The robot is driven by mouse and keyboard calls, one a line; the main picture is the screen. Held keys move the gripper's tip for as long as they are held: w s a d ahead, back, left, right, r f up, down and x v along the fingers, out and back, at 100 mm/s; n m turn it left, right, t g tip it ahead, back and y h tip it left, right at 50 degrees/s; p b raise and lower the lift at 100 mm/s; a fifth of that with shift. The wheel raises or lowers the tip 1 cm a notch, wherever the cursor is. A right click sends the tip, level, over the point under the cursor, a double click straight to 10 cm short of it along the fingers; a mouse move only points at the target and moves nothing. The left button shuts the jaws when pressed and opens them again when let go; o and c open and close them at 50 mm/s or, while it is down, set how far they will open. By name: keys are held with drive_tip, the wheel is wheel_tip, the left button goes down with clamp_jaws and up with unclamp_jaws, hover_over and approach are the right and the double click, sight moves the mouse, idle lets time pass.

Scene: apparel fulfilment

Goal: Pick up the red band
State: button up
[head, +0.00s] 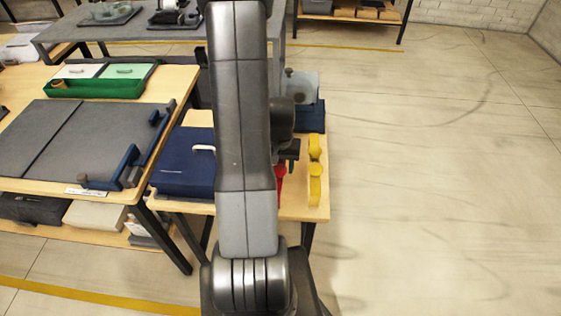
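A red band (281,182) shows as a small sliver on the light wooden table, just right of my arm. Most of it is hidden behind my arm, which stands upright through the middle of the head view. A dark part that seems to be my gripper (291,152) shows at the arm's right edge, above the red band in the picture. The rest of it is hidden by the arm, so I cannot tell whether its fingers are open or shut or touch the band.
Two yellow bands (315,185) lie near the wooden table's (291,207) right edge. A navy box (186,170) with a white handle stands left of my arm. A blue bin (312,117) stands at the back. A grey board (66,140) covers the left table. Floor at right is clear.

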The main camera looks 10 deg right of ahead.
drive_tip(key=c, duration=0.9)
